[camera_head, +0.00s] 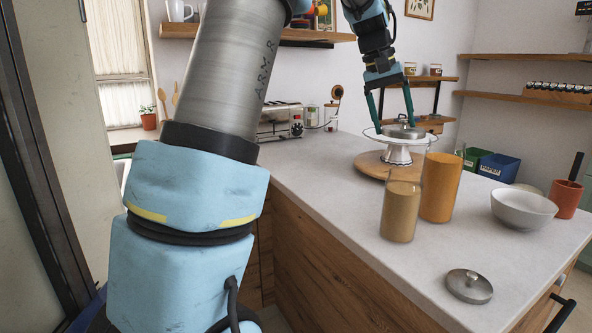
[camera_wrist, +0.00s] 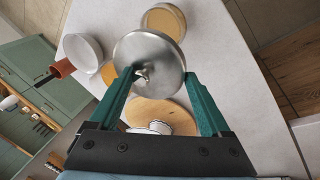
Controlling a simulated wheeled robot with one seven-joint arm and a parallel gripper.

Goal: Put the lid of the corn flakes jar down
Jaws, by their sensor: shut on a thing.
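My gripper (camera_head: 396,123) is shut on a round grey metal lid (camera_head: 404,131) with a small knob. In the head view the lid shows just over the white cake stand (camera_head: 398,153); I cannot tell whether they touch. In the wrist view the lid (camera_wrist: 158,52) is in front of the fingertips (camera_wrist: 160,75) and hides part of the counter. Two clear jars stand nearer on the counter, an orange-filled one (camera_head: 440,187) and a shorter tan-filled one (camera_head: 400,211). Both look lidless. I cannot read which holds corn flakes.
A second metal lid (camera_head: 468,286) lies near the counter's front edge. A white bowl (camera_head: 523,209) and a terracotta pot (camera_head: 566,199) stand at the right. A round wooden board (camera_head: 366,164) lies under the cake stand. The counter (camera_head: 440,250) is bare between the jars and second lid.

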